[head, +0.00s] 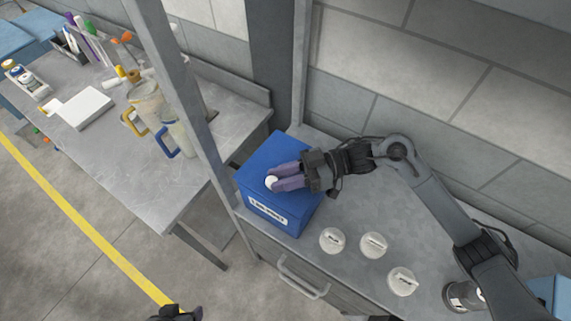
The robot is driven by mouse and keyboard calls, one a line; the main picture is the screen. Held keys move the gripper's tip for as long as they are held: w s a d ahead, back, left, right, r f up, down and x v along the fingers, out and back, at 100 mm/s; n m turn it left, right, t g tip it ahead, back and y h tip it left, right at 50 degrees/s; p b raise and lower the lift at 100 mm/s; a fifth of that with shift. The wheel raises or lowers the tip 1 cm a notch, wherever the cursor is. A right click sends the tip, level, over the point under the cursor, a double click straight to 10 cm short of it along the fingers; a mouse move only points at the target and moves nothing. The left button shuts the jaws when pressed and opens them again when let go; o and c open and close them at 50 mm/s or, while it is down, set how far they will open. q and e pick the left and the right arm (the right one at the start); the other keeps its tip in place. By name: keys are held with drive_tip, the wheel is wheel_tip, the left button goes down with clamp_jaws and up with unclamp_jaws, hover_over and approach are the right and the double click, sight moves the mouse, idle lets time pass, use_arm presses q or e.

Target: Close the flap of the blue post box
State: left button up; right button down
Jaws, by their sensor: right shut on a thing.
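The blue post box (256,188) stands on the grey cabinet top near its left end. A white label with dark writing is on its front. My right gripper (271,182) is over the top of the box, its purple fingers shut on a small white round knob (271,182). The gripper hides part of the box top, and I cannot tell how far the flap is open. Of my left arm only a dark piece (177,314) shows at the bottom edge; whether its jaws are open cannot be seen.
Several white round lids (332,240) lie on the cabinet top right of the box. A dark can (463,296) stands at the lower right. A grey post (185,100) rises left of the box. A workbench (150,190) with jugs (146,101) is further left.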

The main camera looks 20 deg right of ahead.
drive_tip(key=shift+s+a+f+n+h, duration=0.15)
drive_tip(key=shift+f+n+h, duration=0.2)
drive_tip(key=shift+f, duration=0.5)
drive_tip(key=c, duration=0.8)
unclamp_jaws()
drive_tip(key=shift+c, duration=0.2)
drive_tip(key=shift+d, duration=0.2)
drive_tip(key=d, duration=0.3)
drive_tip(key=d+r, duration=0.1)
drive_tip(key=d, duration=0.2)
drive_tip(key=d+r+b, duration=0.1)
drive_tip(key=d, duration=0.3)
drive_tip(key=shift+s+d, duration=0.1)
drive_tip(key=shift+s, duration=0.2)
